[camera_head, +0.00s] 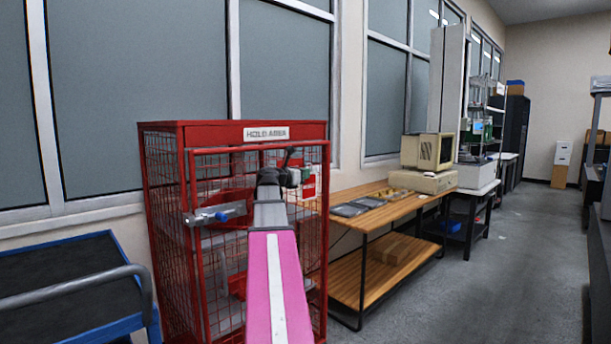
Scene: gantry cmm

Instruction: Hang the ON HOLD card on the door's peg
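The red wire-mesh cage (165,235) carries a "HOLD AREA" sign (266,133) at its top front. Its red-framed mesh door (190,250) faces me, with a grey latch with a blue part (222,215) at the left. My gripper (290,158) is in front of the upper right of the door, at the end of my pink and grey arm. A red and white card (311,183) shows just right of and below the gripper, partly hidden. Its writing is too small to read. I cannot tell whether the fingers hold it. The peg is not distinguishable, and my arm hides the door's middle.
A blue-edged cart (75,331) with a grey handle stands at the left front. A wooden bench (390,208) with a beige computer (428,152) stands right of the cage, with a cardboard box (392,248) on its lower shelf. The grey floor (500,270) at the right is clear.

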